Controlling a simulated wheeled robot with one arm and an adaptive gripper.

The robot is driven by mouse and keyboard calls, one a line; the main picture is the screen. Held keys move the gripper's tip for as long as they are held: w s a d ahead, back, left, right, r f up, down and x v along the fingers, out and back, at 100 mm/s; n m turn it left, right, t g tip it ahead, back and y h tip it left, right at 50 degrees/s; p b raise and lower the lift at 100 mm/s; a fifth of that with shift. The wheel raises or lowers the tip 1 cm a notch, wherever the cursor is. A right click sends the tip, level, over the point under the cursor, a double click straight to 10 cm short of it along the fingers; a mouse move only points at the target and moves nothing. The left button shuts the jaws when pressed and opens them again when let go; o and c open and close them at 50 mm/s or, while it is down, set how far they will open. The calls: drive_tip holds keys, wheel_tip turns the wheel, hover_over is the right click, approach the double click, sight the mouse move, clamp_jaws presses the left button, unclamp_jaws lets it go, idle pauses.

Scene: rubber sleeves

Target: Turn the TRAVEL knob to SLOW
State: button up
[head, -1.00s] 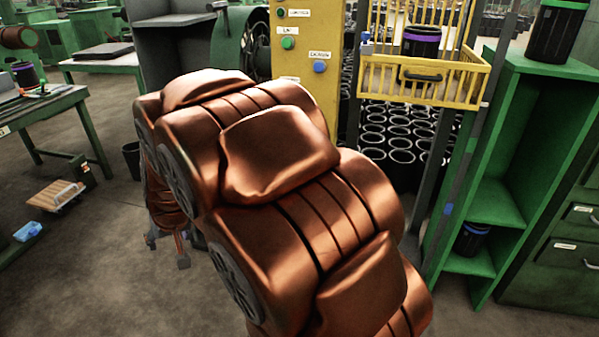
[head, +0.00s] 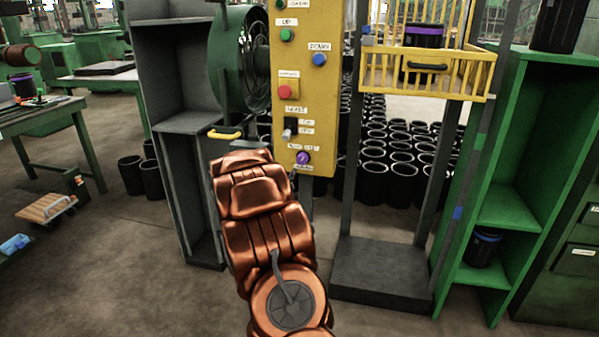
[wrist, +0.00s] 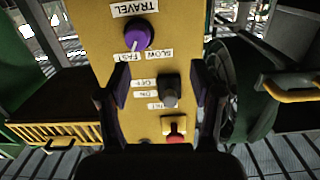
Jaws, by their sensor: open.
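The purple TRAVEL knob (head: 302,157) is low on the yellow control panel (head: 338,90). In the wrist view the panel appears upside down, with the knob (wrist: 138,35) above the fingers, between the TRAVEL label and the FAST and SLOW labels. Its white pointer line points toward the FAST side. My gripper (wrist: 160,78) is open and empty, its two dark fingers spread below the knob in that view and apart from it. In the head view my copper-coloured arm hides most of the gripper.
A black switch (wrist: 170,90) with ON and OFF labels shows between the fingers, and a red button (wrist: 175,130) is nearby. Blue (head: 319,59) and green (head: 287,34) buttons sit higher. A yellow basket (head: 425,75) and a grey cabinet (head: 190,122) flank the panel.

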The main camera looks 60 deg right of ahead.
sight(301, 161)
drive_tip(key=shift+m+g+h, duration=0.3)
drive_tip(key=shift+g+h, duration=0.1)
drive_tip(key=shift+h, duration=0.2)
drive_tip(key=shift+d+f, duration=0.2)
drive_tip(key=shift+d, duration=2.3)
drive_tip(key=shift+d+f, duration=0.15)
drive_tip(key=shift+d, duration=2.3)
drive_tip(key=c, duration=1.1)
